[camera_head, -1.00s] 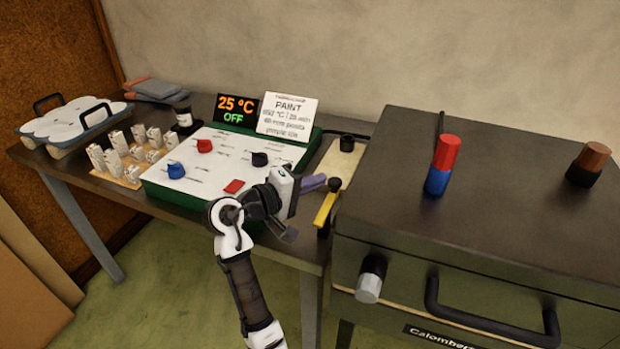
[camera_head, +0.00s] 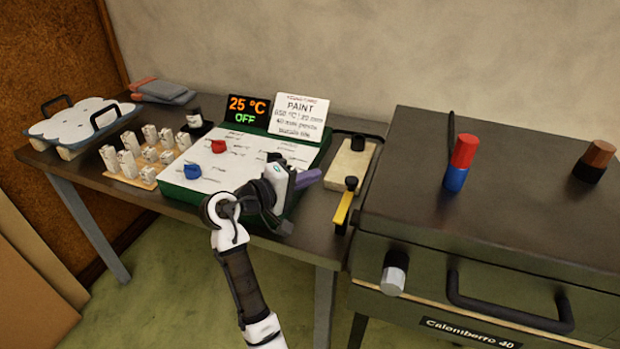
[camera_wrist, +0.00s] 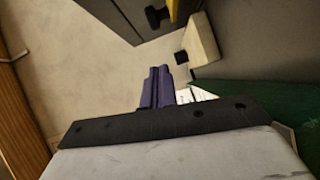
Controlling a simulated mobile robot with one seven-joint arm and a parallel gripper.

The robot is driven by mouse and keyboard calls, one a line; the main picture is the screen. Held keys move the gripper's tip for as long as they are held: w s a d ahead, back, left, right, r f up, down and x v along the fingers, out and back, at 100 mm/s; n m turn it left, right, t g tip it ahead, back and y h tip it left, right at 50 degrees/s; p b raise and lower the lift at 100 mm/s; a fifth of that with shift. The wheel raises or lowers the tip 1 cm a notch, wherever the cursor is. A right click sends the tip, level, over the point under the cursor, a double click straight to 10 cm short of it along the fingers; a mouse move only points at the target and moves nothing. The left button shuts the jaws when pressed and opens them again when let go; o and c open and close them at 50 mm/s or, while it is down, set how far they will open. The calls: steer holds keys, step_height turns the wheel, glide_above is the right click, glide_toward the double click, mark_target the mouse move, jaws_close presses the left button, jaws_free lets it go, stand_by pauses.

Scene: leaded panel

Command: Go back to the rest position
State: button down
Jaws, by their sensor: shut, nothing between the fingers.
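My gripper (camera_head: 312,177) has purple fingers and is held at the right front part of the green-framed control panel (camera_head: 178,191). In the wrist view its fingers (camera_wrist: 157,86) lie side by side with nothing between them. The panel's white face carries a red knob (camera_head: 218,146) and a blue knob (camera_head: 192,171). My gripper and wrist hide part of its right side. Whether they touch the panel I cannot tell.
A display (camera_head: 247,110) reads 25 °C OFF beside a PAINT card (camera_head: 299,117). A yellow-handled lever (camera_head: 343,206) and a dark kiln box (camera_head: 510,200) stand right. Small white blocks (camera_head: 129,163), a cup (camera_head: 194,117) and a handled tray (camera_head: 75,122) are left.

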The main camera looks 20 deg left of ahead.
steer(key=v, duration=0.4)
steer(key=b+v, duration=0.1)
steer(key=v, duration=0.3)
steer(key=shift+s+a+b, duration=0.1)
steer(key=shift+a+b, duration=0.2)
steer(key=shift+a, duration=0.15)
